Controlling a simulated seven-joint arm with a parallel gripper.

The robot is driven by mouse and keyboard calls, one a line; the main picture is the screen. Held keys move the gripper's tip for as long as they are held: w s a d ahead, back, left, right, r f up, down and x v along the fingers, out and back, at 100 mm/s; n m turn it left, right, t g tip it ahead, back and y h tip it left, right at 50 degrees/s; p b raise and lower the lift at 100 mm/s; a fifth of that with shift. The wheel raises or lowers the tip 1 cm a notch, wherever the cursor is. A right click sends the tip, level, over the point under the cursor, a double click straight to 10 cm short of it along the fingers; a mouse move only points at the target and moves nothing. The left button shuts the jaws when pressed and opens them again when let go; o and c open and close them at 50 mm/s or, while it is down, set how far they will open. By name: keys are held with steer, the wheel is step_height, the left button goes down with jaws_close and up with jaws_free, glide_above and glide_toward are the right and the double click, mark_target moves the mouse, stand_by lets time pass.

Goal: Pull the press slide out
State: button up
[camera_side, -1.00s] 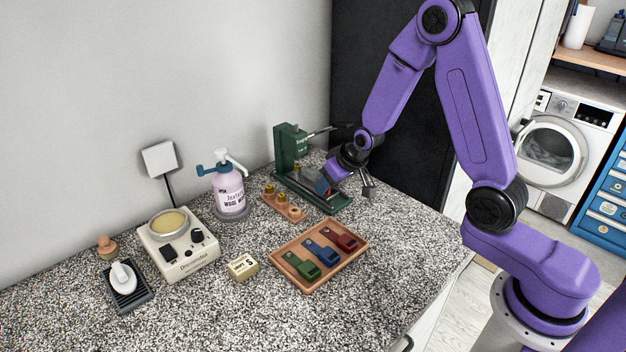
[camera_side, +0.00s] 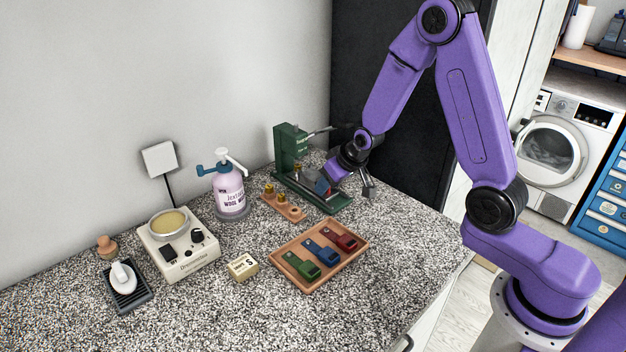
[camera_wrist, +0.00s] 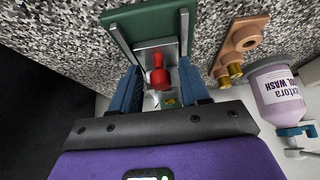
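The green press (camera_side: 290,150) stands at the back of the counter, its green base (camera_side: 338,206) reaching toward the front right. In the wrist view, the grey metal slide (camera_wrist: 157,52) lies on the green base (camera_wrist: 124,40) and carries a red knob (camera_wrist: 160,76). My gripper (camera_side: 347,190) is over the front part of the press base. In the wrist view, my gripper (camera_wrist: 160,88) is open, with one blue finger on each side of the red knob and a visible gap on both sides. My gripper hides part of the slide in the side view.
A wooden tray (camera_side: 312,287) of coloured stamps lies in front. The counter right of the tray is clear.

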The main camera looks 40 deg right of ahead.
steer(key=shift+r, duration=0.15)
steer(key=shift+r, duration=2.85)
steer(key=shift+a, duration=0.1)
steer(key=shift+s+a+r, duration=0.15)
steer(key=shift+s+a, duration=0.1)
steer(key=shift+a, duration=0.05)
steer(key=s+a+r+n+g+y, duration=0.25)
steer(key=s+a+n, duration=0.5)
steer(key=s, duration=0.75)
steer(key=s+d+r+n+g+h, duration=0.1)
steer(key=s+n+g, duration=0.1)
steer(key=s, duration=0.7)
steer(key=s+d+r+n+g+h, duration=0.1)
steer(key=s+n, duration=0.2)
steer(key=s, duration=0.6)
steer(key=shift+s+r+g, duration=0.25)
steer(key=shift+s+g, duration=0.1)
steer(key=shift+s, duration=0.05)
